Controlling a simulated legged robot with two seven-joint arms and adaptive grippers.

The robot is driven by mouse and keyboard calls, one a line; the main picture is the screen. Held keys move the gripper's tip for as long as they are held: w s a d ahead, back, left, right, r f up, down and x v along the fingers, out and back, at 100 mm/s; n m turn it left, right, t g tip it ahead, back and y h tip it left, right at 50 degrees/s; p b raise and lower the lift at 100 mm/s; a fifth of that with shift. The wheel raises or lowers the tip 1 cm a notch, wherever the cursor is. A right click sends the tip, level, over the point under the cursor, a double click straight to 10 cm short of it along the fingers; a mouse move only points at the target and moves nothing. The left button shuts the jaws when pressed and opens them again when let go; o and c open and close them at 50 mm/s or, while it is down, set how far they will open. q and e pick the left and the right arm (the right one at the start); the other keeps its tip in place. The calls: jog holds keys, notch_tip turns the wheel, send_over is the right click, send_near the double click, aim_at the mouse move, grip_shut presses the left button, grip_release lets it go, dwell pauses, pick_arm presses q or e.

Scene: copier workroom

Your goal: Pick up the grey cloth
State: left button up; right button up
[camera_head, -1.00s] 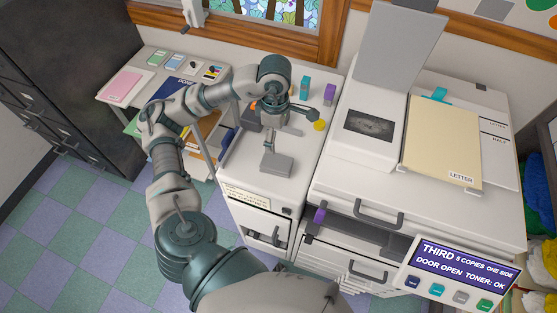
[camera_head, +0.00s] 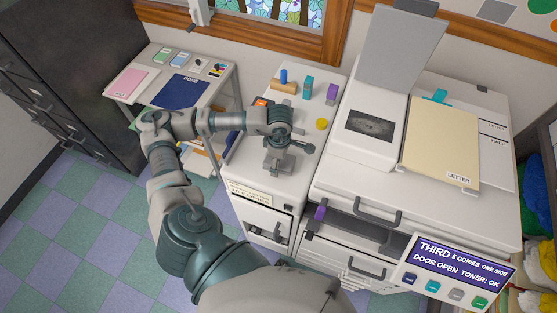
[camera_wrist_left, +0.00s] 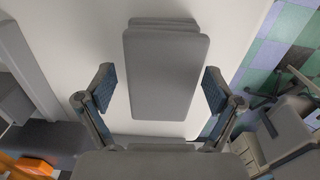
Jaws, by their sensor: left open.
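The grey cloth (camera_wrist_left: 168,70) is a flat, folded grey rectangle lying on the white cabinet top (camera_wrist_left: 75,45) in the left wrist view. In the head view the cloth (camera_head: 278,167) shows near the front of the cabinet top, partly covered by my left gripper. My left gripper (camera_head: 281,146) points down over it. In the left wrist view my left gripper (camera_wrist_left: 158,85) is open, with one finger on each side of the cloth and a gap to each edge. Whether the fingertips are level with the cloth is unclear. My right gripper is in neither view.
Behind the cloth stand a wooden block (camera_head: 284,87), a teal block (camera_head: 307,87), a purple block (camera_head: 332,93) and a yellow disc (camera_head: 322,124). The copier (camera_head: 345,180) rises to the right. A side table (camera_head: 163,47) with papers stands to the left.

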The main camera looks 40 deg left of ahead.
pick_arm(q)
jog(key=shift+d, duration=0.2)
jog(key=shift+c, duration=0.3)
jog(key=shift+a, duration=0.1)
jog(key=c, duration=1.1)
jog(key=shift+a, duration=0.1)
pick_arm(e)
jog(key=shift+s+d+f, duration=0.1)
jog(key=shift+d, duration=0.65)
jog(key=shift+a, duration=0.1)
